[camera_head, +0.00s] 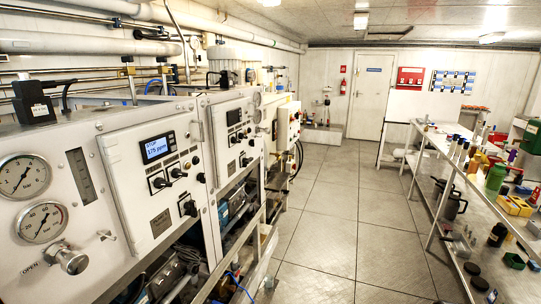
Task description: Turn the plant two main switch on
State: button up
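Two white watermaker panels stand along the left wall. The near panel (145,180) has a lit blue display (157,149) reading STOP and what looks like 175 ppm. Below it are black rotary switches (160,183) and a separate lower black switch (188,208). The far panel (232,130) has a dark display (234,117) and small black switches (246,161). The labels are too small to read, so I cannot tell which panel is plant two or which switch is its main one. My gripper is not in view.
Two pressure gauges (42,222) and a metal valve knob (70,259) are at the near left. A metal rail (240,250) runs along the units' front. The tiled aisle (330,230) is clear to the door (368,95). Shelving (460,170) with bottles lines the right.

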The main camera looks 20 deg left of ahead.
aim_at(248, 161)
jog(key=u, duration=0.25)
jog(key=i, duration=0.8)
jog(key=u, duration=1)
jog(key=i, duration=0.6)
jog(key=u, duration=0.5)
